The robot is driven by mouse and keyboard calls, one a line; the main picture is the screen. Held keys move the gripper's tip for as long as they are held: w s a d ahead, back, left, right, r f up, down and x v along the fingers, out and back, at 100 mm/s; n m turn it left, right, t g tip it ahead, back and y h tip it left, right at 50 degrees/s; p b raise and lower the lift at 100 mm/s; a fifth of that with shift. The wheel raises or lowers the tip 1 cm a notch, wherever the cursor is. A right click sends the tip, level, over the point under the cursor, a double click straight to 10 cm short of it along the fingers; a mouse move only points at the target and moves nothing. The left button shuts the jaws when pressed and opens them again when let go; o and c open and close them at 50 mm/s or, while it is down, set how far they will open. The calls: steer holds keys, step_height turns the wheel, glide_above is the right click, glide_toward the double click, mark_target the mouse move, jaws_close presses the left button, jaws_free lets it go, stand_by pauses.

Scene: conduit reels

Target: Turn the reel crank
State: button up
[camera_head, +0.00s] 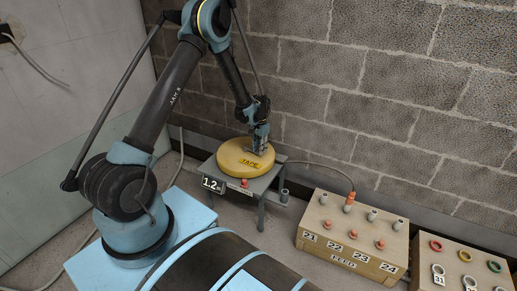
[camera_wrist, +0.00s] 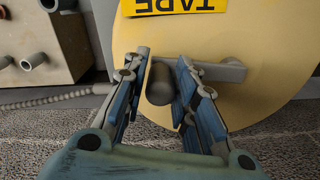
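The yellow reel (camera_head: 240,154) lies flat on a small grey stand labelled 1.2 (camera_head: 212,185), with a "TAPE" label on its top. It fills the upper right of the wrist view (camera_wrist: 270,40). A grey crank arm (camera_wrist: 222,71) runs across the reel face to a dark, rounded crank knob (camera_wrist: 160,84). My gripper (camera_wrist: 161,62) is over the reel, with one finger on each side of the knob. The fingers look open, with narrow gaps beside the knob; contact farther along is hard to judge. In the head view my gripper (camera_head: 259,142) hides the crank.
A red button (camera_head: 244,183) is on the stand's front edge. A FEED box (camera_head: 352,238) with several numbered sockets stands to the right, joined by an orange-plugged cable. Another box (camera_head: 462,262) with coloured rings is beyond it. A block wall (camera_head: 400,90) is close behind.

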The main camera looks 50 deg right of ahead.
steer(key=shift+o, duration=0.3)
steer(key=shift+r, duration=0.1)
step_height(320, 180, up, 12)
steer(key=shift+f, duration=0.15)
stand_by(0.4)
stand_by(0.5)
